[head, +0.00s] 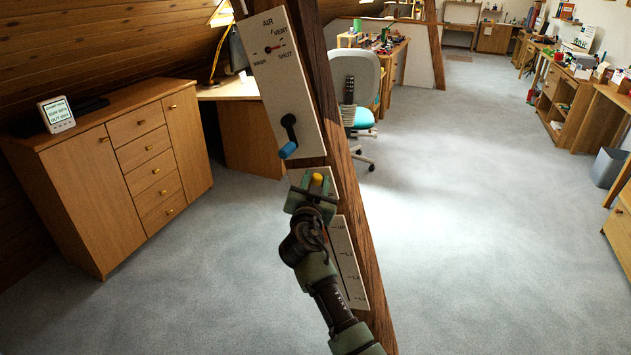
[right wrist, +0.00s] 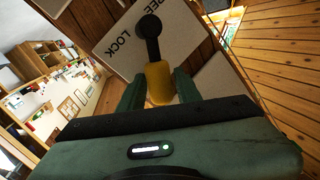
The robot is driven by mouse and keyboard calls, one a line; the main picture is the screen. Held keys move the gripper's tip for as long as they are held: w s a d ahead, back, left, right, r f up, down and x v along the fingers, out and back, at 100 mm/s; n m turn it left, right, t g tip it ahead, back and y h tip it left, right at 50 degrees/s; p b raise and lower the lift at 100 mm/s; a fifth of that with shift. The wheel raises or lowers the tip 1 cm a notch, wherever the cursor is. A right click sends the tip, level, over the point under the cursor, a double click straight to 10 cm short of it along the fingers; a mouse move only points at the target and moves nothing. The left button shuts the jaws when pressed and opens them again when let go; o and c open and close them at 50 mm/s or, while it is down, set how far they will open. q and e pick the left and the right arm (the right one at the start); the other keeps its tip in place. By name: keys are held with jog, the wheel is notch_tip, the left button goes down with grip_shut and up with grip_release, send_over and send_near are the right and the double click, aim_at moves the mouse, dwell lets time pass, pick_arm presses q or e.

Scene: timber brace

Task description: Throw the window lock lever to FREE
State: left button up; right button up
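The lock lever (right wrist: 152,42) is a black arm on a round pivot with a yellow handle (right wrist: 158,82), in the right wrist view. Its pale plate (right wrist: 112,48) reads LOCK to the left of the lever; a partly cut-off word, apparently FREE, is at the top edge. The lever points away from that upper word. My right gripper (right wrist: 159,90) has its green fingers close against both sides of the yellow handle. In the head view my right gripper (head: 317,186) covers most of this plate, and only the yellow tip (head: 317,179) shows. My left gripper is out of view.
The plate sits on a slanted timber post (head: 345,190). Above it is an AIR panel (head: 283,90) with a small dial and a blue-tipped lever (head: 288,149). Below is a slotted scale plate (head: 347,262). A wooden cabinet (head: 120,150) stands left; open carpet lies right.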

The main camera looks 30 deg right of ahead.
grip_shut()
jog(key=shift+f, duration=0.1)
dwell(1.2)
